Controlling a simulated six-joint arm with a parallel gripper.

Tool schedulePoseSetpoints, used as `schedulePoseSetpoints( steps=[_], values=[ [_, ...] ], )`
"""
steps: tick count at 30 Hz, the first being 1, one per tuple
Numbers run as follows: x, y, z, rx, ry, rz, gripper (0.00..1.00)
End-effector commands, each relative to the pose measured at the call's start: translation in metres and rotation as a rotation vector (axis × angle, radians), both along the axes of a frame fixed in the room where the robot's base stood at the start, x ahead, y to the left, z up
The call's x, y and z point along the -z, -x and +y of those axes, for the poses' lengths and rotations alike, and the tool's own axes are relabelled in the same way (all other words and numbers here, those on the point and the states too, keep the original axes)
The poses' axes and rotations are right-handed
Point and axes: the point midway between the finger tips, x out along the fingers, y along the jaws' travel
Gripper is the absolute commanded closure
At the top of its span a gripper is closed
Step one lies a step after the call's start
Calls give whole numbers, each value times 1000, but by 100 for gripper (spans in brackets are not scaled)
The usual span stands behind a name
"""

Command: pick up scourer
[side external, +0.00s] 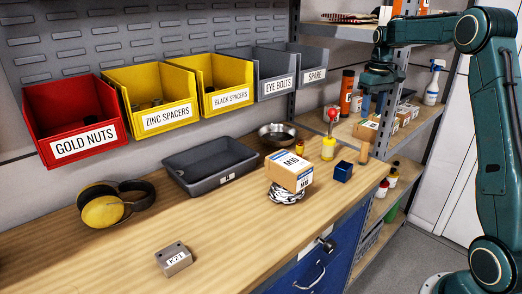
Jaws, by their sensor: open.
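My gripper (373,102) hangs fingers down at the upper right, in front of the shelf rack. It is open, and I see nothing between its fingers. It is well above and to the right of the bench items. No thing is plainly marked as a scourer. A silver, coiled or linked metal bundle (286,195) lies on the bench under a cardboard box (289,171); I cannot tell whether it is a scourer or a chain. The box covers its top, leaving the front and sides visible.
A grey tray (211,167), ear defenders (113,205) and a metal block (174,259) lie left. The bench's front middle (235,225) is clear.

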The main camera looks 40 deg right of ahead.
Motion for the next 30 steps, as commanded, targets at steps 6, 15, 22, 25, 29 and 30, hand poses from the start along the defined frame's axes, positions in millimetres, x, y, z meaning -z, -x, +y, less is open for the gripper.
schedulePoseSetpoints(
  steps=[6,15,22,25,29,30],
  values=[
    [2,0,0,0,0,1,53],
    [31,1,1,0,-2,3,53],
    [66,1,0,0,-2,3,53],
    [77,1,0,0,-2,3,53],
    [85,0,0,0,0,1,53],
    [86,1,0,0,0,1,53]
  ],
)
